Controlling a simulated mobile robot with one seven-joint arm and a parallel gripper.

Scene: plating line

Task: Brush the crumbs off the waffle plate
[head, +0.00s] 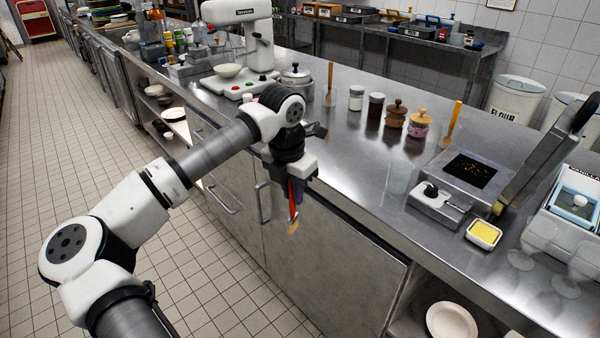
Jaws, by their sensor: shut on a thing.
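My gripper (291,187) is shut on a brush (293,208) with a red handle. The brush hangs down with its pale bristles lowest, in front of the steel cabinet doors and off the counter's front edge. The waffle iron (432,204) stands on the counter to the right, well apart from my gripper, with its lid (545,155) raised. Its dark waffle plate (470,170) faces up and bears small orange-brown crumbs. The grid of the plate is too small to make out.
A yellow-filled dish (484,234) and clear glasses (570,270) stand near the iron. Several jars (394,120) and a lidded pot (295,80) stand farther back, near a white mixer (240,45). The counter (340,165) between my gripper and the iron is mostly clear.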

